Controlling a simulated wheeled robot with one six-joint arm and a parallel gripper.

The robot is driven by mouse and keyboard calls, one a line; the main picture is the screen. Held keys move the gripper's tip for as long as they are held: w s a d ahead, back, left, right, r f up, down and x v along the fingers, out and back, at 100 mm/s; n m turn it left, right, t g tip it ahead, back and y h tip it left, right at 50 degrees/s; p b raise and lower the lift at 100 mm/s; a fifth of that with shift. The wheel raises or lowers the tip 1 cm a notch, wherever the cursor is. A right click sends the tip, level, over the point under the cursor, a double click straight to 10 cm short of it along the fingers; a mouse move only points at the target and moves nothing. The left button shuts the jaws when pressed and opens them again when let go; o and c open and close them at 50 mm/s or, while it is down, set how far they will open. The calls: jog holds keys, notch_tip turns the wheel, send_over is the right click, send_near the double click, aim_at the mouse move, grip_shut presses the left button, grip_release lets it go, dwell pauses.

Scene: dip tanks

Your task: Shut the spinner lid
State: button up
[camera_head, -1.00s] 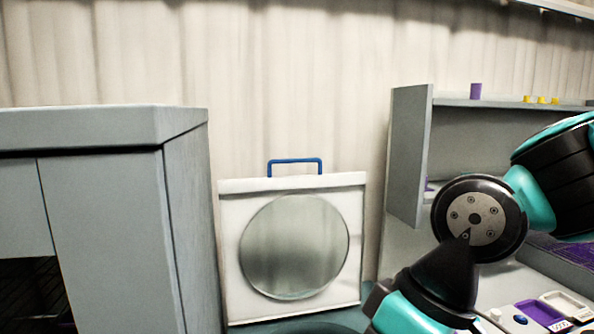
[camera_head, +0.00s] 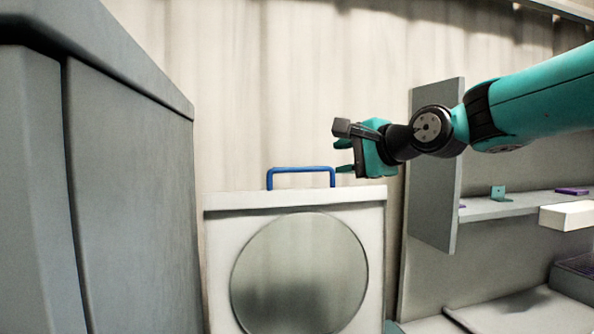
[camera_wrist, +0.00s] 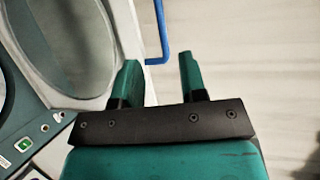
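The spinner lid (camera_head: 219,259) is a white square panel with a round grey window, standing upright, its lower edge out of the picture. Its blue handle (camera_head: 300,170) is on the top edge. My gripper (camera_head: 340,156) is at the handle's right end, with teal fingers pointing left. In the wrist view my gripper (camera_wrist: 160,64) is open and empty. The blue handle (camera_wrist: 163,28) shows between and beyond the fingertips, and the lid (camera_wrist: 128,28) lies to the left. I cannot tell whether a finger touches the handle.
A tall grey cabinet (camera_head: 130,180) stands close on the left. A grey shelf unit (camera_head: 436,170) with small items stands on the right. A teal panel with a green button (camera_wrist: 24,145) shows at lower left in the wrist view. The wall behind is pale.

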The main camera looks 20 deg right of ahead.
aim_at(302, 170)
jog(key=p+x, duration=0.5)
jog(key=x, duration=0.9)
jog(key=shift+w+f, duration=0.25)
jog(key=shift+w, duration=0.05)
grip_shut()
